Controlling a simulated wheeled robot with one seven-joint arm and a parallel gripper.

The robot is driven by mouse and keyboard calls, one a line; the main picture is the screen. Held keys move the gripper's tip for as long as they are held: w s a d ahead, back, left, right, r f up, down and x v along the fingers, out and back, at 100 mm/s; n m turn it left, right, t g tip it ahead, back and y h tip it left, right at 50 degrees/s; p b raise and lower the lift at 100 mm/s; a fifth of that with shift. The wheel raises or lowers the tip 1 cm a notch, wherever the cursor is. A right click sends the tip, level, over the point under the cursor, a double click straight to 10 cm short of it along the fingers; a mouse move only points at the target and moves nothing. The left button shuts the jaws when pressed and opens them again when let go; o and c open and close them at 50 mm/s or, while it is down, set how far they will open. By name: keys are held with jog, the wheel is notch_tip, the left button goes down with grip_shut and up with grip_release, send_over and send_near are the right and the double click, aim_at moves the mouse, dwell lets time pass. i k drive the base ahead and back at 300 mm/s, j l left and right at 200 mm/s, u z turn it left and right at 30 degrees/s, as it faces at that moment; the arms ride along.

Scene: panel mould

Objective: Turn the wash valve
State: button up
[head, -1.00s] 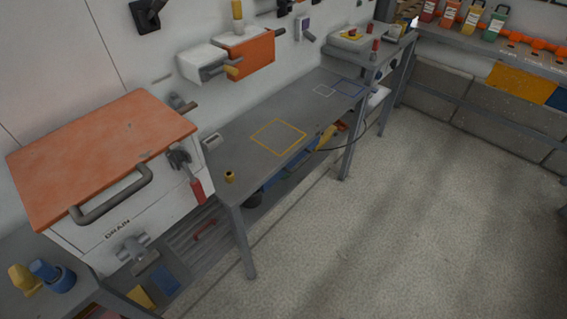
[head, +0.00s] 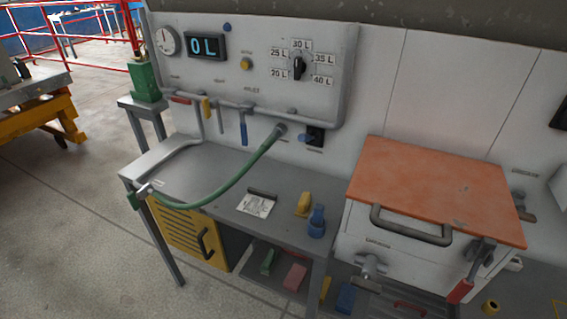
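A wall panel (head: 225,75) stands at the upper middle of the head view. A grey pipe (head: 228,104) runs along its lower part. Small levers hang on or beside this pipe: a red one (head: 179,99), a yellow one (head: 206,108) and a blue one (head: 243,128). The panel's small labels are too blurred to read, so I cannot tell which one is the wash valve. A green hose (head: 225,187) runs from a fitting below the panel to a nozzle (head: 140,195) at the bench's left edge. My gripper is not in view.
The grey bench (head: 205,168) holds a paper note (head: 256,204), a yellow block (head: 303,204) and a blue fitting (head: 317,222). An orange-lidded box (head: 435,185) stands to the right. A yellow cabinet (head: 190,232) is underneath. Open floor (head: 75,220) lies at the left.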

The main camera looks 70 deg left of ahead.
aim_at(133, 200)
jog(key=u, duration=2.7)
